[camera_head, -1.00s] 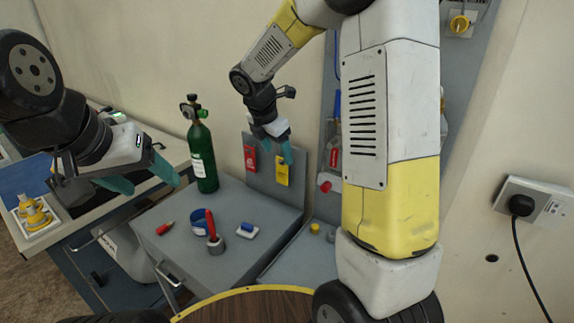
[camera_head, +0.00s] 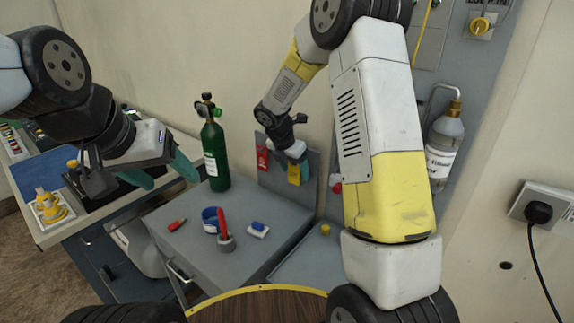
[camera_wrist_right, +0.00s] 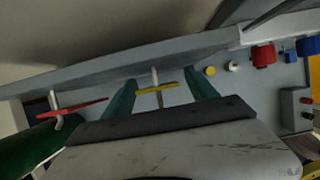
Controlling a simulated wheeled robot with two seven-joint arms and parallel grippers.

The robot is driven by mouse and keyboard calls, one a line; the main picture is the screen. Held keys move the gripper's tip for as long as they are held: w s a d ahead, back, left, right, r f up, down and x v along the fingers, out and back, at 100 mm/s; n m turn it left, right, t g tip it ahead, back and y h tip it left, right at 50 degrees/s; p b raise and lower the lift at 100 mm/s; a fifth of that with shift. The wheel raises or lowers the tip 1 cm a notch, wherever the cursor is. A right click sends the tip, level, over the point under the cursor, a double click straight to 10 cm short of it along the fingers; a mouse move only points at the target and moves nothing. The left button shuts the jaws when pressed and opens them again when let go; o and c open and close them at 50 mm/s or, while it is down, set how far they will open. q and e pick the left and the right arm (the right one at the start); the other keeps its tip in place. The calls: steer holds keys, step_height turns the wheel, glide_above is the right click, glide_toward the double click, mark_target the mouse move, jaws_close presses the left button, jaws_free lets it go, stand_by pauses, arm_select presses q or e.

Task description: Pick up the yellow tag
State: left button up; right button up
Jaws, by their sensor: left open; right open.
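The yellow tag (camera_head: 294,173) hangs on the upright grey panel, to the right of a red tag (camera_head: 262,160). My right gripper (camera_head: 297,167) is open at the yellow tag, coming from above. In the right wrist view, the yellow tag (camera_wrist_right: 157,88) shows edge-on below a pale hook, between the two teal fingers of my right gripper (camera_wrist_right: 161,92), with gaps on both sides. The red tag (camera_wrist_right: 72,107) is outside the fingers, to the left. My left gripper (camera_head: 160,172) is open and empty, left of the green cylinder.
The green cylinder (camera_head: 215,155) stands left of the panel. On the grey cart top (camera_head: 190,245) are a blue ring, a red marker in a holder, a small red item and a blue-and-white item. A bottle (camera_head: 443,145) hangs at the right.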

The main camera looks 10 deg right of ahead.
steer(key=shift+r, duration=0.1)
jaws_close()
